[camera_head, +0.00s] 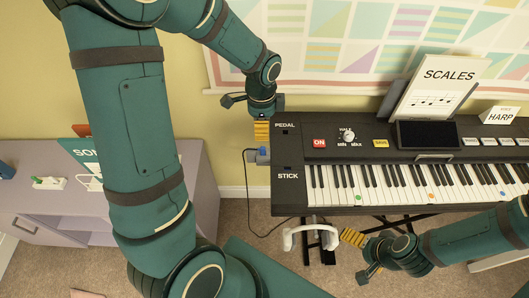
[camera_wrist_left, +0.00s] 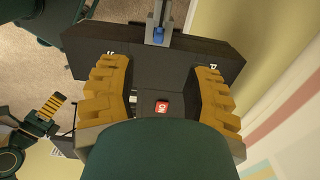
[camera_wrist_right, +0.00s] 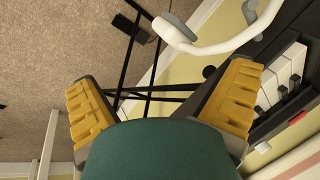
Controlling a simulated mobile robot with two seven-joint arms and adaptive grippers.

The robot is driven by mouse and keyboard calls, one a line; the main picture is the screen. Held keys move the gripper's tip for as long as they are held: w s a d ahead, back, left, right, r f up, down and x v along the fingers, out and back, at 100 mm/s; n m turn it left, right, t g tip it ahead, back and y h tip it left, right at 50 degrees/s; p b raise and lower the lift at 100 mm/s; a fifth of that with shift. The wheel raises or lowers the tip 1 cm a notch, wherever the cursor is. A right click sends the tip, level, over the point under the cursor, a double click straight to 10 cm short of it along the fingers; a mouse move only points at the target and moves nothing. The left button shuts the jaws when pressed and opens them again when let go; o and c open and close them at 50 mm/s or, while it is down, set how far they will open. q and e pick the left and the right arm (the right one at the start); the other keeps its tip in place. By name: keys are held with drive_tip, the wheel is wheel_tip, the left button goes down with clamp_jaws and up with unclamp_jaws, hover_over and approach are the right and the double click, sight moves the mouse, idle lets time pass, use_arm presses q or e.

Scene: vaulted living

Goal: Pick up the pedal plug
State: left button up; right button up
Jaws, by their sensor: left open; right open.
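A small blue and grey piece (camera_head: 262,155), which looks like the pedal plug, sits at the left end of the black keyboard (camera_head: 290,195), between the PEDAL and STICK labels. A dark cable (camera_head: 247,185) runs down beside it. In the left wrist view the blue piece (camera_wrist_left: 158,35) shows on a grey bracket, beyond the fingertips. My left gripper (camera_head: 262,131) is open and empty, just above the piece in the head view, by the PEDAL corner. My right gripper (camera_head: 354,237) is open and empty, below the keyboard's front edge near white headphones (camera_head: 312,236).
The keyboard carries a SCALES sheet (camera_head: 440,85) and a HARP card (camera_head: 500,115). A mauve cabinet (camera_head: 195,175) with small items stands at the left. A black pedal-like box (camera_wrist_right: 130,27) lies on the carpet. Crossed stand legs (camera_wrist_right: 150,90) are below the keyboard.

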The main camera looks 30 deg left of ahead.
sight(263, 147)
use_arm(q)
wheel_tip(263, 147, down, 6)
drive_tip(key=shift+r+b, duration=0.2)
drive_tip(key=shift+b, duration=0.35)
wheel_tip(263, 147, down, 5)
drive_tip(key=shift+d+f+b, duration=0.1)
drive_tip(key=shift+d+b, duration=0.05)
drive_tip(key=shift+b, duration=0.75)
clamp_jaws()
